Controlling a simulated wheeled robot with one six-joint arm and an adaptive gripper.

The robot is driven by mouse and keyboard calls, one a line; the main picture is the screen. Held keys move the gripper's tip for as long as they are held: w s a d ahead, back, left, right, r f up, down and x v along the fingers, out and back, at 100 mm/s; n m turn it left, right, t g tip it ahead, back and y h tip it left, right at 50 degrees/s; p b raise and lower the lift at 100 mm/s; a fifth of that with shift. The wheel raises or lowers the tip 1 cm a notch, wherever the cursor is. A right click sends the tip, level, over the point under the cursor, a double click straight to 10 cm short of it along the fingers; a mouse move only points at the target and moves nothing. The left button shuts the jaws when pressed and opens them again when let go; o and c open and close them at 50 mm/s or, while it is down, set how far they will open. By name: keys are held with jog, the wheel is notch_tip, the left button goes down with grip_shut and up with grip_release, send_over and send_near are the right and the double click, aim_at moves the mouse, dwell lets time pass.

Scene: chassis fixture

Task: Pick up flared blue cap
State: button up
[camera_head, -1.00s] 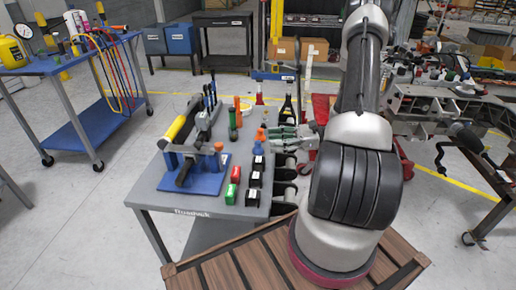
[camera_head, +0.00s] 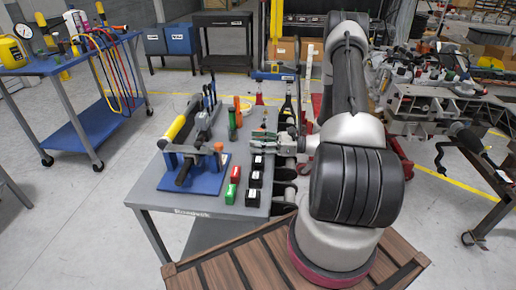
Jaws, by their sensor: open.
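My gripper (camera_head: 258,141) is open over the right edge of the grey cart top (camera_head: 205,211), with its fingers pointing left. It is just behind the row of black blocks (camera_head: 257,163). I cannot clearly make out the flared blue cap now; the spot where a small blue piece showed earlier is covered by my gripper. I cannot tell whether the fingers are around that piece or above it.
A blue fixture (camera_head: 206,183) with a yellow-handled tool (camera_head: 174,128) stands on the cart's left. A blue tool table (camera_head: 60,66) is far left.

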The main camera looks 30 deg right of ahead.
jog(key=c, duration=0.9)
notch_tip(320, 180, up, 10)
